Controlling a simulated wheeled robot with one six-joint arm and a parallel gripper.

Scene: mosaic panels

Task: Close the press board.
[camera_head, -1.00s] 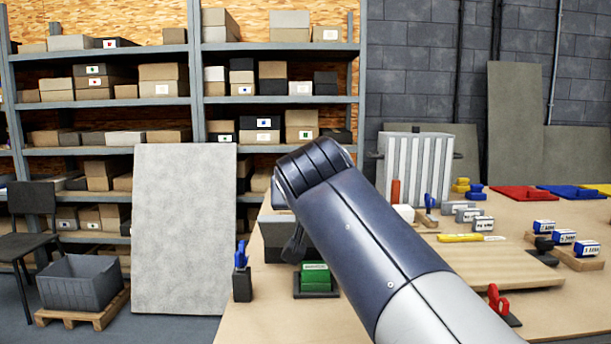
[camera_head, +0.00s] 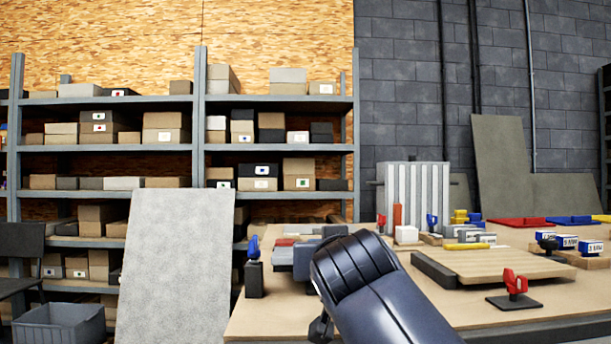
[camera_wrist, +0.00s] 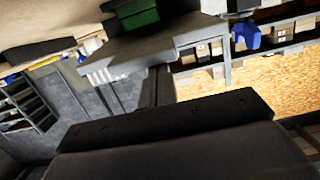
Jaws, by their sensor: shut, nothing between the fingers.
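A flat light wooden board (camera_head: 487,262) lies on the table, with a dark bar (camera_head: 434,270) along its left edge; it may be the press board, but I cannot tell for sure. My arm reaches in from the lower right of the head view, left of this board, and hides part of the table. My gripper (camera_wrist: 165,112) shows as a dark, wide shape across the lower wrist view, with its fingers hardly readable. It is shut and empty. A green block (camera_wrist: 138,18) is at the top of the tilted wrist view, apart from the gripper.
A blue clamp on a dark post (camera_head: 254,268) stands at the table's left edge, and a red clamp (camera_head: 514,285) at the right front. A ribbed grey box (camera_head: 413,192) stands behind. A grey panel (camera_head: 175,262) leans left of the table.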

